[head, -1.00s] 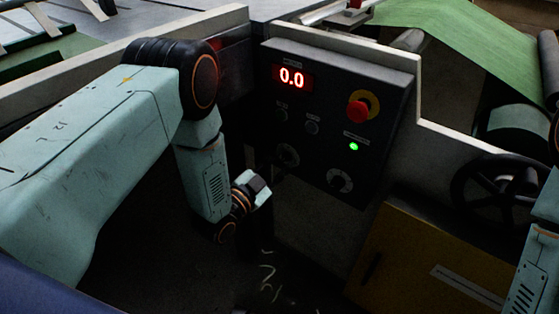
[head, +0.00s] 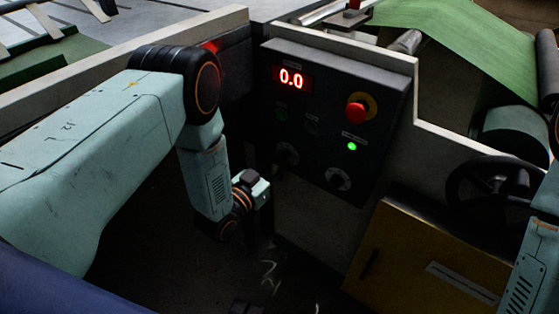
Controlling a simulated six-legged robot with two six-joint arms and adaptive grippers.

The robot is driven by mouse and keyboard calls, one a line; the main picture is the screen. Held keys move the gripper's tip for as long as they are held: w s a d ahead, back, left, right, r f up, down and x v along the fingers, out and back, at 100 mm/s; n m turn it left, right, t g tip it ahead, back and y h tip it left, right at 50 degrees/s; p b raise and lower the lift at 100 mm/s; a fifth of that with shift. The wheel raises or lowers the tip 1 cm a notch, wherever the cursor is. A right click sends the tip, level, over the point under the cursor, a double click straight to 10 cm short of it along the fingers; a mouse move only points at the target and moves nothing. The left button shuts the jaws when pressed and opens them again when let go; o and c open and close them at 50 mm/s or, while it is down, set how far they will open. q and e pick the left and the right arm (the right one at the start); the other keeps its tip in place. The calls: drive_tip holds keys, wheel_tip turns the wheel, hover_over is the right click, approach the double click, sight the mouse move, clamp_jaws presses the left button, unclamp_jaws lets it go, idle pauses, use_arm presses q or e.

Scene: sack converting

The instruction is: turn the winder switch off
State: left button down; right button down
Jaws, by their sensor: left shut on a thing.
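The dark control panel (head: 325,90) has two rotary switches low on its face, a left one (head: 288,153) and a right one (head: 338,179). Their labels are too small to read, so I cannot tell which is the winder switch. A green lamp (head: 352,146) is lit and the red display (head: 291,77) reads 0.0.
A red stop button (head: 356,111) on a yellow ring sits on the panel's right. A yellow-brown box (head: 417,261) and a dark handwheel (head: 492,184) stand to the right. Green web (head: 465,45) runs over rollers behind. The floor below the panel is dark.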

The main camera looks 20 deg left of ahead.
use_arm(q)
drive_tip(key=shift+s+f, duration=0.1)
drive_tip(key=c, duration=1.4)
unclamp_jaws()
drive_tip(key=shift+c, duration=0.2)
drive_tip(key=v, duration=0.7)
drive_tip(key=shift+s, duration=0.2)
drive_tip(key=shift+a, duration=0.1)
